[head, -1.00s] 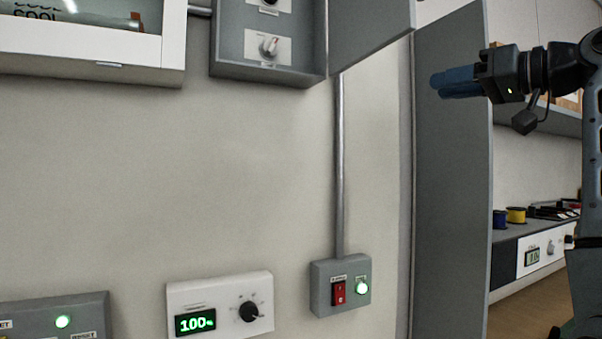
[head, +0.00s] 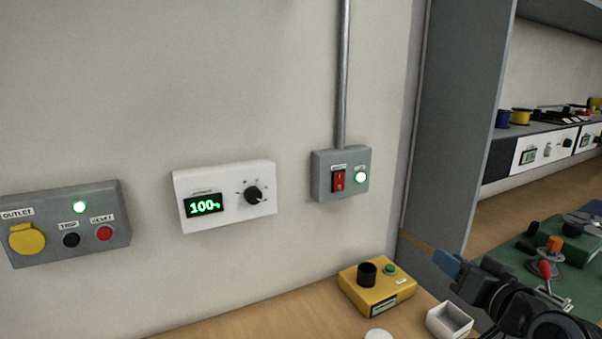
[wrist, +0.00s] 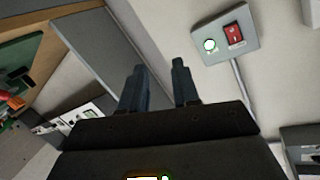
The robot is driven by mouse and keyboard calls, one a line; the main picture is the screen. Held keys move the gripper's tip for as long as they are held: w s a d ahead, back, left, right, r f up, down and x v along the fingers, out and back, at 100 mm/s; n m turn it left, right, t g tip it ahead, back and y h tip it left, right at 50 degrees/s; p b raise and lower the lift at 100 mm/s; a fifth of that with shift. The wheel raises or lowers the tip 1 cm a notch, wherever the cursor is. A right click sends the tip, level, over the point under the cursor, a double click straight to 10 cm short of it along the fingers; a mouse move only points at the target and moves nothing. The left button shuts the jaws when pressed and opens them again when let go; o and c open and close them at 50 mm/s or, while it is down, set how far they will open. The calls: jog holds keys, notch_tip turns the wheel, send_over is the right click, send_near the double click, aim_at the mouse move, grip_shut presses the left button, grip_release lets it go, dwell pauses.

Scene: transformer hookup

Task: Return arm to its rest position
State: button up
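My arm is at the lower right of the head view, with my gripper (head: 447,264) in front of the grey panel edge and near the wooden counter. In the wrist view the two blue-grey fingers of my gripper (wrist: 160,72) stand apart with nothing between them. The gripper is open and touches nothing that I can see.
A switch box (head: 341,174) with a red rocker and lit green lamp is on the wall. Left of it are a dial unit (head: 225,196) reading 100% and an outlet box (head: 65,222). A yellow box (head: 376,289) and small white tray (head: 449,320) sit near my gripper.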

jog(key=s+a+f+h, duration=0.1)
jog(key=s+f, duration=0.4)
jog(key=s, duration=0.3)
jog(key=s+a+f+g+h, duration=0.1)
jog(key=s+f, duration=0.3)
jog(key=s, duration=0.5)
jog(key=s+f+h, duration=0.1)
jog(key=s+f, duration=0.4)
jog(key=s, duration=0.3)
jog(key=s+a+r+n, duration=0.1)
jog(key=s+a+r, duration=0.1)
jog(key=s, duration=0.9)
jog(key=s+a+r+n, duration=0.1)
jog(key=s+r, duration=0.4)
jog(key=s, duration=0.7)
jog(key=shift+a+r+n, duration=0.25)
jog(key=shift+a+n, duration=0.05)
jog(key=shift+a, duration=0.15)
